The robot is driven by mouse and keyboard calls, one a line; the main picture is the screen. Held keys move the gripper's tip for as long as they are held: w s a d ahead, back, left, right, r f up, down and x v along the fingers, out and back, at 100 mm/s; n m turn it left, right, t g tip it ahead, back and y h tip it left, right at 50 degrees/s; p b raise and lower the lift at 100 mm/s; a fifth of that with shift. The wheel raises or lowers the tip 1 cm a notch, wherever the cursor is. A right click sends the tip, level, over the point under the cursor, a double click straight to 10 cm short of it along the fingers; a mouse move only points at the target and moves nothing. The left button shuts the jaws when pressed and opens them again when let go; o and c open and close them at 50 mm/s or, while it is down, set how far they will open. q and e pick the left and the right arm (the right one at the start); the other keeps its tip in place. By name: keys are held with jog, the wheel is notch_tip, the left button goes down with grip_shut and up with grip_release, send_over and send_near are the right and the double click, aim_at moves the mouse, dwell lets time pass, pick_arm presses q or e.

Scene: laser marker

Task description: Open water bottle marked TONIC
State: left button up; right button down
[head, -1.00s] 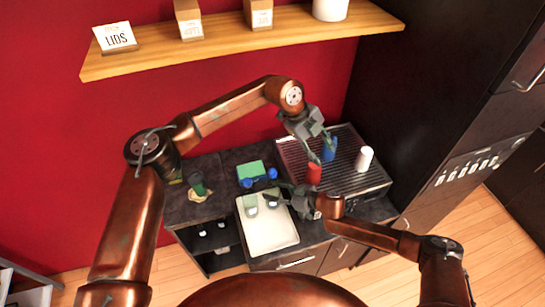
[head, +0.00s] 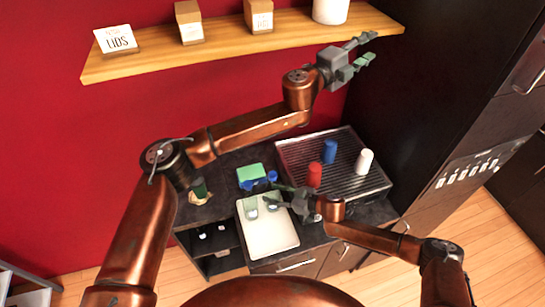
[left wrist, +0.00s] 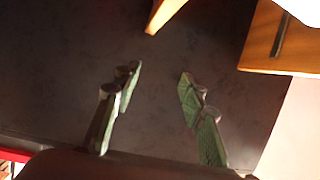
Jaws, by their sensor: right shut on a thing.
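Two clear bottles with blue caps stand at the white tray, a left one (head: 251,207) and a right one (head: 272,201). Their labels are too small to read, so I cannot tell which is marked TONIC. My right gripper (head: 277,195) is shut on the right bottle, as far as I can see; its fingers partly hide it. My left gripper (head: 366,52) is raised by the right end of the shelf, well away from the bottles. Its fingers are spread and empty, as the left wrist view (left wrist: 158,100) also shows.
A ribbed metal surface (head: 297,152) holds a red bottle (head: 314,174), a blue one (head: 330,151) and a white one (head: 364,161). A green block (head: 251,173) lies behind the white tray (head: 270,239). The wooden shelf (head: 210,49) and dark cabinet (head: 425,80) are near my left gripper.

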pick_arm(q)
jog(key=w+a+f+n+t+y, duration=0.2)
jog(key=w+a+f+y, duration=0.2)
jog(key=w+f+y, duration=0.1)
pick_arm(e)
jog(key=shift+s+f, duration=0.2)
jog(key=shift+f, duration=0.15)
pick_arm(q)
jog(key=m+g+y, duration=0.3)
jog(key=g+y, duration=0.7)
jog(key=g, duration=0.4)
send_over(273, 174)
jog(key=f, duration=2.8)
jog(key=shift+w+f, duration=0.1)
jog(key=shift+w, duration=0.1)
jog(key=shift+s+f, duration=0.2)
notch_tip(273, 174, down, 8)
jog(key=shift+r, duration=0.2)
jog(key=shift+c, duration=0.6)
